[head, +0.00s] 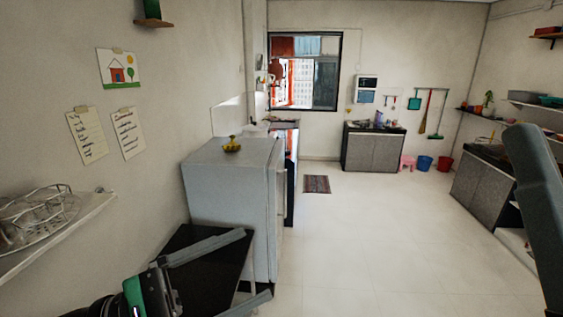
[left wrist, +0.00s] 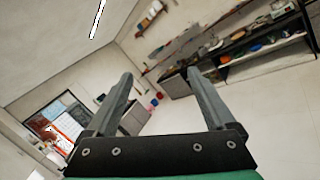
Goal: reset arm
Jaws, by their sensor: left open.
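My left gripper (head: 258,264) reaches in from the bottom left in the head view, in front of the fridge and above a dark table. Its two grey fingers are spread apart with nothing between them. In the left wrist view the fingers (left wrist: 160,74) also stand wide apart and empty, pointing toward the far side of the room. A grey link of my right arm shows at the right edge of the head view, but the right gripper is out of frame. I cannot make out a clay waterpot for certain.
A grey fridge (head: 225,185) with a small yellowish item (head: 232,144) on top stands beyond my left gripper. A dark table (head: 212,282) is below it. A wall shelf (head: 60,238) with a dish rack is at left. The middle floor is clear.

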